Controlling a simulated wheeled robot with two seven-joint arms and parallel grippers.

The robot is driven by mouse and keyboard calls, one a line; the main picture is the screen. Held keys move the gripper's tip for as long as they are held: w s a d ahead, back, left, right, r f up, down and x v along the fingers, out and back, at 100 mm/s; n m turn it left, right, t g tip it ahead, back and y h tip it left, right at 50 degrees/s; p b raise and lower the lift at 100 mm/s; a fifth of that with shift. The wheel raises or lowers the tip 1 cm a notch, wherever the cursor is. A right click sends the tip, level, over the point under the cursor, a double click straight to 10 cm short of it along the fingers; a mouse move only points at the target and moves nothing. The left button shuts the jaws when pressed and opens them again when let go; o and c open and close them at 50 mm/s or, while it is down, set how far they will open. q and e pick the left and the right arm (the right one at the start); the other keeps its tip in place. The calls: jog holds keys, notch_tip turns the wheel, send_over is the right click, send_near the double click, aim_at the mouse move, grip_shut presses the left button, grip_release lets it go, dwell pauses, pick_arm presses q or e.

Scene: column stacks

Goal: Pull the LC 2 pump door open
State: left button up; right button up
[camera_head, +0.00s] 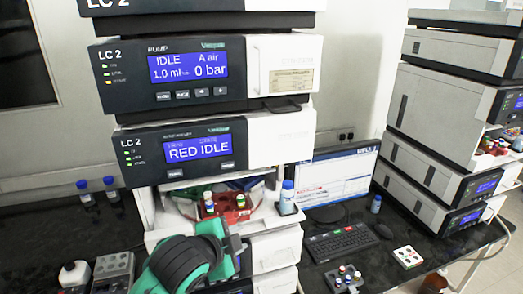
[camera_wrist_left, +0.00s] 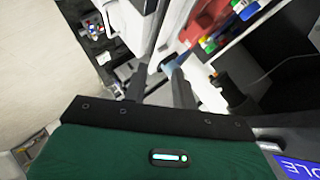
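The LC 2 pump module (camera_head: 125,82) is in the upper middle of the head view. Its blue screen reads IDLE, 1.0 ml and 0 bar. The pump door (camera_head: 285,60) is the white panel on the module's right side, with a label low on it; it looks closed. My left gripper is in the wrist view (camera_wrist_left: 157,72), its two dark fingers apart with nothing held between them. In the head view my left wrist is low in the middle, well below the pump door; its fingertips are hard to make out there. My right gripper is not in view.
Below the pump is the LC 2 module (camera_head: 140,155) reading RED IDLE. Under it, a shelf holds a red vial rack (camera_head: 232,212) and a bottle (camera_head: 287,195). A monitor (camera_head: 340,180) and keyboard (camera_head: 342,242) stand to the right. A second stack (camera_head: 440,110) is farther right.

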pick_arm(q)
jog(key=d+r+m+t+h, duration=0.1)
jog(key=d+r+m+t, duration=0.15)
jog(key=r+m, duration=0.65)
jog(key=m+t+y+p, duration=0.1)
jog(key=m+t, duration=0.4)
jog(key=m, duration=0.8)
send_near(260, 73)
jog(key=shift+g, duration=0.25)
jog(key=p+x, duration=0.4)
jog(key=x, duration=0.1)
jog(key=p+x, duration=0.2)
jog(key=shift+w+d+r, duration=0.1)
jog(key=shift+w+r, duration=0.3)
jog(key=shift+w+d+f, duration=0.1)
jog(key=shift+w, duration=0.3)
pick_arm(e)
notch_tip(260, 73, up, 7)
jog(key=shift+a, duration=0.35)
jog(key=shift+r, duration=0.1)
pick_arm(q)
grip_shut()
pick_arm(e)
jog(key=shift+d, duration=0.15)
